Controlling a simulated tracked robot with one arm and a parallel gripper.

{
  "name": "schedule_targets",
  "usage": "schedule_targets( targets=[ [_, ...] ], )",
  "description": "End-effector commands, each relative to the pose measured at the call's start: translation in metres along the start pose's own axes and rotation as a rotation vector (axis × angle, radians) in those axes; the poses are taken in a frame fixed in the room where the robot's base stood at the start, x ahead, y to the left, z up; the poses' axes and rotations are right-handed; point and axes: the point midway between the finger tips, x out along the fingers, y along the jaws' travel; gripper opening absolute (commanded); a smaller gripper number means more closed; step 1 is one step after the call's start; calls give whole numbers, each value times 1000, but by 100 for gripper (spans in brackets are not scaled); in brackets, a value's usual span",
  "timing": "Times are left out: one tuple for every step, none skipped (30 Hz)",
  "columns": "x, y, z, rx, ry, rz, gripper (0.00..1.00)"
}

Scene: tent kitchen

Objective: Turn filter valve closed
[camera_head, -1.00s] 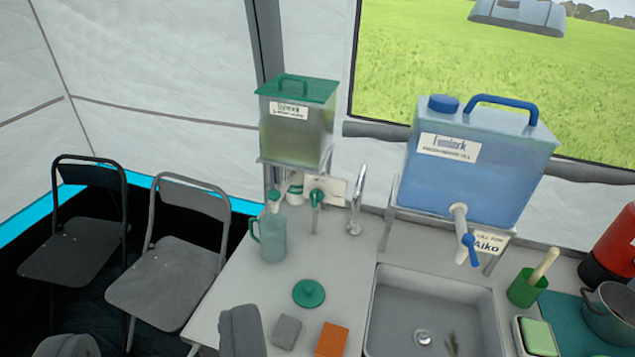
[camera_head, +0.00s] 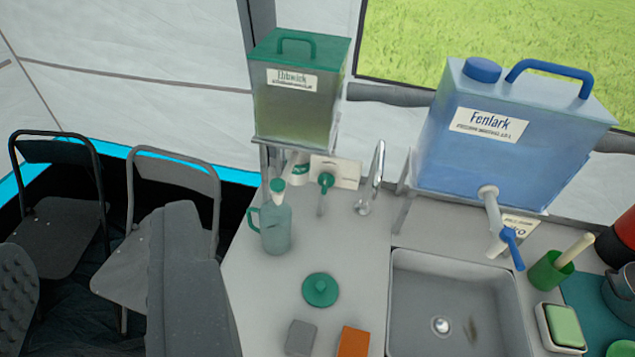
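A blue valve handle (camera_head: 512,248) sits on a white spout of the blue jug (camera_head: 515,135) labelled Fenlark. Neither valve is visibly labelled as the filter valve. Whether either is open or closed is not clear. My gripper (camera_head: 97,235) shows as two dark grey fingers at the lower left, spread wide and empty. It is left of both valves and touches neither.
A teal pitcher (camera_head: 273,228) stands left of the green valve. A chrome faucet (camera_head: 373,180) stands between the tanks. A green lid (camera_head: 320,290) lies on the counter (camera_head: 265,310). The sink (camera_head: 400,300) is at the lower middle. Folding chairs (camera_head: 172,160) stand left.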

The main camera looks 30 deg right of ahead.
Motion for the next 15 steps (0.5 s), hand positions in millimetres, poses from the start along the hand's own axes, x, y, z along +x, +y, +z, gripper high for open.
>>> schedule_targets(
  targets=[
    [15, -1, 5, 5, -4, -4, 32],
    [26, -3, 8, 11, -4, -7, 32],
    [43, -7, 12, 20, 2, -11, 32],
    [56, -9, 16, 28, 7, -13, 32],
    [69, -10, 20, 37, 14, -14, 32],
    [90, -11, 26, 50, 23, -13, 32],
    [105, -10, 32, 62, 32, -11, 32],
    [120, -9, 38, 73, 39, -6, 32],
    [139, -6, 47, 89, 50, 2, 32],
    [153, -4, 56, 101, 54, 10, 32],
    [166, -1, 63, 113, 65, 20, 32],
    [183, 4, 73, 126, 77, 36, 32],
    [196, 8, 82, 135, 82, 50, 32],
    [207, 13, 90, 145, 93, 66, 32],
    [221, 20, 103, 156, 102, 89, 32]
  ],
)
